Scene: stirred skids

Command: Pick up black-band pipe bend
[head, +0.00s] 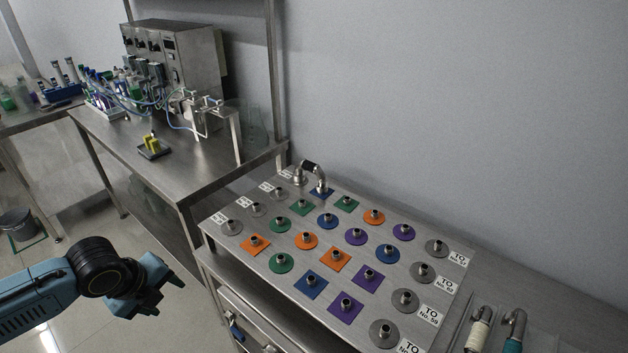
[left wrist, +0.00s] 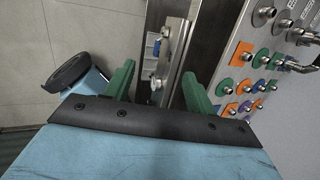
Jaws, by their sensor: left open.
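The black-band pipe bend (head: 311,168) is a metal elbow with a dark band. It arches at the back left of the metal board, between a grey patch and a blue square. A metal bend, apparently the same one, shows at the right edge of the left wrist view (left wrist: 298,67). My left gripper (head: 163,285) is open and empty, left of the board and over the floor, well apart from the bend. Its two green fingers stand apart in the left wrist view (left wrist: 159,92). My right gripper is not in view.
The sloping board (head: 262,205) carries several short pipe stubs on coloured patches. A cream-band bend (head: 479,330) and a teal-band bend (head: 515,330) lie at front right. A steel table (head: 190,165) with lab equipment and a post (head: 278,70) stand behind. Open floor lies around my left gripper.

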